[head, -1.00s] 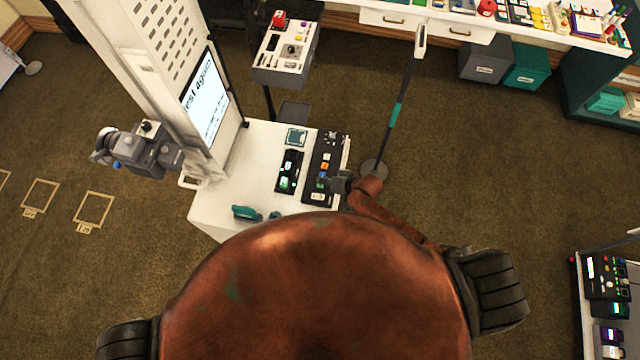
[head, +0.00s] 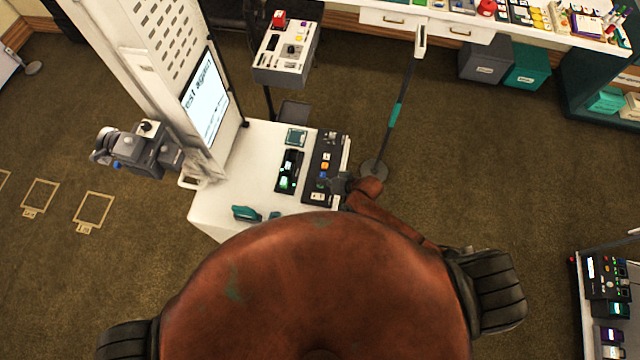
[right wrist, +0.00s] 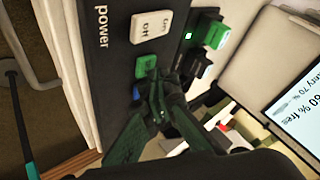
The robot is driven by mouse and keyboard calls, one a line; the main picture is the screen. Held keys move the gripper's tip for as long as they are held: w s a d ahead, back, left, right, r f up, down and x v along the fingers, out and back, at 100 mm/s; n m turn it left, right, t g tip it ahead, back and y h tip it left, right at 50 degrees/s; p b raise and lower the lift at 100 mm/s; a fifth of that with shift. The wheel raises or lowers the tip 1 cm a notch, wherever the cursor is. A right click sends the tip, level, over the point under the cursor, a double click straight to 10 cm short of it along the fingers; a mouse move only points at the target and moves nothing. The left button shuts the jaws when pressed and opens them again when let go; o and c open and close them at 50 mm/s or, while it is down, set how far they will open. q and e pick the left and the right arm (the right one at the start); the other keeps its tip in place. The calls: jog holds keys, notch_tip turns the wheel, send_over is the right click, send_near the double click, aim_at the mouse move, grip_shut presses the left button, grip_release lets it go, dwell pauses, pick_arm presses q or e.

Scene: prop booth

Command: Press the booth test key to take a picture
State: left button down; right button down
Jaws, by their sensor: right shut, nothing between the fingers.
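The booth's dark key panel (head: 332,143) lies on the white booth shelf (head: 258,152), with several coloured keys. My right gripper (head: 333,184) is over its near part, coming in from the right. In the right wrist view the shut, empty fingers (right wrist: 156,88) are right by a green key (right wrist: 146,66). I cannot tell whether they touch it. A blue key (right wrist: 136,92) is partly hidden beside them. A white key marked Off (right wrist: 151,26) sits on the same panel by the word "power". No label shows which is the test key. My left gripper is not in view.
A second dark panel (head: 289,170) with lit green keys lies left of the first. The booth screen (head: 205,97) reads "est again". A teal-banded pole (head: 397,112) stands on a round base right of the shelf. Open floor lies to the right.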

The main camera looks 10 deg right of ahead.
jog(key=shift+f, duration=0.4)
dwell(0.3)
jog(key=shift+r, duration=0.1)
jog(key=shift+r+p, duration=0.75)
jog(key=shift+p, duration=0.05)
notch_tip(320, 180, up, 5)
jog(key=p, duration=0.5)
dwell(0.9)
